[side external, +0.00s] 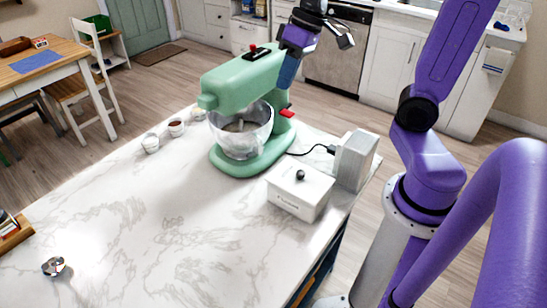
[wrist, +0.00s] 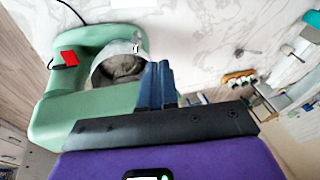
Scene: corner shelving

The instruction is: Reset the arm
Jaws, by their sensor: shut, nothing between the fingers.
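My gripper (side external: 285,82) is raised above the marble counter, right beside the head of the green stand mixer (side external: 226,82) in the side view. Its blue fingers point down and hold nothing. In the wrist view the fingers (wrist: 158,68) are pressed together, with the mixer (wrist: 45,118) below and to their left. The mixer's head is lowered over a steel bowl (side external: 243,142). I cannot tell whether the fingers touch the mixer's side.
A white lidded box (side external: 300,195) and a grey upright block (side external: 356,160) stand at the counter's right edge. A small metal item (side external: 54,266) lies at the front left. The counter's middle (side external: 150,215) is clear.

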